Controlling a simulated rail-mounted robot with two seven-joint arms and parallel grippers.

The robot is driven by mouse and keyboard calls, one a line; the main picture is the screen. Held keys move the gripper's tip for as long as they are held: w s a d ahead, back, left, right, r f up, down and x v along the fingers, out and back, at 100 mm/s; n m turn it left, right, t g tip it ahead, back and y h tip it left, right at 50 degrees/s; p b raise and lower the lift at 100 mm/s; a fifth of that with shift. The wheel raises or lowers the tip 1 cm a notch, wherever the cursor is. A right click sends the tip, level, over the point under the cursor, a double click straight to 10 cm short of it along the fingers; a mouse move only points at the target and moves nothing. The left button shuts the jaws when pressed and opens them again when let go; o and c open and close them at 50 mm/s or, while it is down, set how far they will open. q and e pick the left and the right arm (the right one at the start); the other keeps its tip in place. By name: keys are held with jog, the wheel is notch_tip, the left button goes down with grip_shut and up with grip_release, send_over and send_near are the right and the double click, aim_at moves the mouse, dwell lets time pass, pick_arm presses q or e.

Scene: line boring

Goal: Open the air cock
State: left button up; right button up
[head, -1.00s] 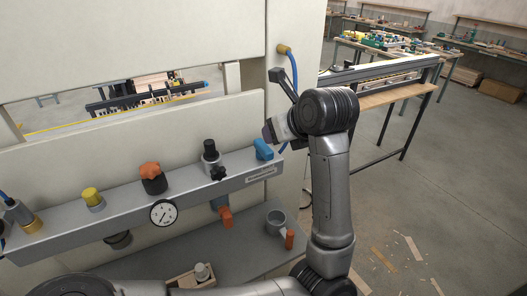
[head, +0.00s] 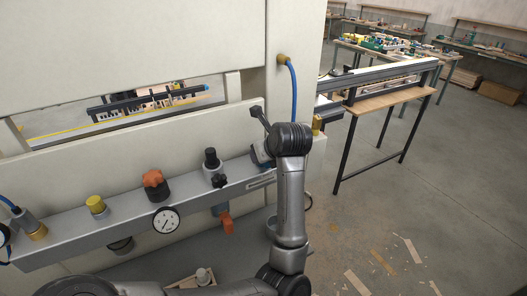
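A grey manifold rail (head: 110,232) runs along the front of the cream machine. At its right end, a blue lever is mostly hidden behind my gripper; I take it to be the air cock. Only a little blue shows, so its angle cannot be told. My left gripper (head: 262,152) is at this lever, apparently touching it or very close. Its fingers are too small and covered to show whether they are open. Its arm comes in from the lower left and rises right of the rail. My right gripper is not in view.
The rail carries a yellow knob (head: 96,204), an orange knob (head: 154,179), a dial gauge (head: 166,220) and a black regulator (head: 211,160). An orange handle (head: 227,223) hangs below. A blue hose (head: 293,90) runs down the machine near my wrist.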

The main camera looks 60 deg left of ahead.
pick_arm(q)
jog(key=shift+a+f, duration=0.3)
jog(key=shift+c, duration=0.4)
jog(key=c, duration=0.8)
